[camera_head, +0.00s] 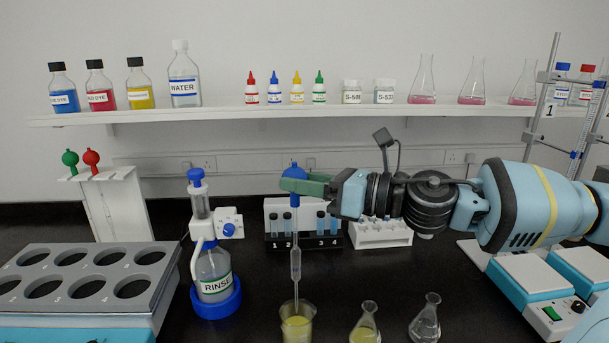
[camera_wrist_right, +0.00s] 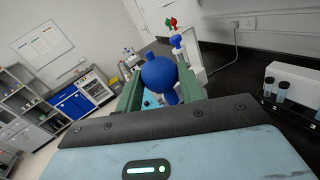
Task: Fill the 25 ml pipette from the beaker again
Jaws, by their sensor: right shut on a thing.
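My right gripper (camera_head: 305,186) comes in from the right with its green fingers shut on the blue bulb of the pipette (camera_head: 296,258). The pipette hangs upright, with a clear glass body. Its lower tip is inside the beaker (camera_head: 297,327), which holds yellow liquid at the bottom edge of the head view. I cannot tell whether liquid is in the pipette. In the right wrist view the blue bulb (camera_wrist_right: 160,76) sits between the green fingers of my right gripper (camera_wrist_right: 162,88). My left gripper is not in view.
Two flasks, one with yellow liquid (camera_head: 365,325) and one clear (camera_head: 425,322), stand right of the beaker. A rinse bottle (camera_head: 214,275) stands left. A grey block with round holes (camera_head: 85,280) is at the far left. A vial rack (camera_head: 300,222) stands behind the pipette.

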